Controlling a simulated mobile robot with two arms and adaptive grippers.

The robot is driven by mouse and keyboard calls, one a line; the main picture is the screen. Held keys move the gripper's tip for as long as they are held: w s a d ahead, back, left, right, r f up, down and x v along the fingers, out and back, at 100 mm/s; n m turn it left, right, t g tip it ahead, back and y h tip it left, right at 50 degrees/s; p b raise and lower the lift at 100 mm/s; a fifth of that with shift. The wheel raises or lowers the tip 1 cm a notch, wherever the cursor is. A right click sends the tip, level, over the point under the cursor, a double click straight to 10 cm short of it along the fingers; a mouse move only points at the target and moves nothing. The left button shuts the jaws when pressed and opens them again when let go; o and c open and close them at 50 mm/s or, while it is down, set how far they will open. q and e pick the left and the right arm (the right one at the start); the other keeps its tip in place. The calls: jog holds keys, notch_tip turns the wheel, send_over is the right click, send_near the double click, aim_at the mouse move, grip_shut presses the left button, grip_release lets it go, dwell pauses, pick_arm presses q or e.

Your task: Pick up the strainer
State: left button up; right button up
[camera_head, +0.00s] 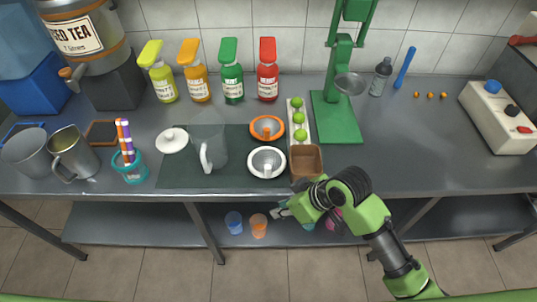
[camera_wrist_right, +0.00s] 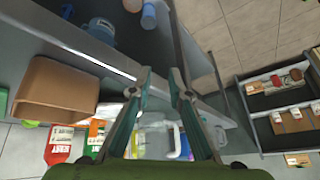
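No thing stands out clearly as the strainer. Two round pieces lie near the middle of the counter in the head view: an orange dish (camera_head: 267,128) with a grey centre, and a white dish (camera_head: 266,162) with a grey bowl and a pale upright part. Either might be it; I cannot tell. My right gripper (camera_head: 283,211) is at the counter's front edge, below and right of the white dish and apart from it. In the right wrist view its two fingers (camera_wrist_right: 161,72) stand apart with nothing between the tips. My left gripper is not in view.
A brown open box (camera_head: 306,160) stands close above my right gripper and at left in the wrist view (camera_wrist_right: 62,92). A clear jug (camera_head: 207,145) stands left of the white dish. A green press (camera_head: 337,112) stands behind. Cups (camera_head: 258,226) sit on the lower shelf.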

aim_at(269, 165)
jog(key=w+d+r+n+g, duration=0.1)
jog(key=w+r+n, duration=0.2)
jog(key=w+r, duration=0.35)
jog(key=w+r+n+g, duration=0.1)
jog(key=w+r+n, duration=0.3)
jog(key=r, duration=0.5)
jog(key=shift+g+h, duration=0.3)
jog(key=shift+h, duration=0.1)
jog(key=x, duration=0.4)
jog(key=p+x, duration=0.1)
jog(key=x, duration=0.3)
jog(key=shift+s+d+f+p, duration=0.1)
jog(key=shift+s+f+p, duration=0.05)
jog(key=shift+p, duration=0.15)
jog(key=p+x, duration=0.1)
jog(key=x, duration=0.3)
jog(key=shift+s+p, duration=0.1)
jog(key=shift+p, duration=0.2)
jog(key=shift+a+f, duration=0.35)
jog(key=shift+f, duration=0.25)
grip_shut()
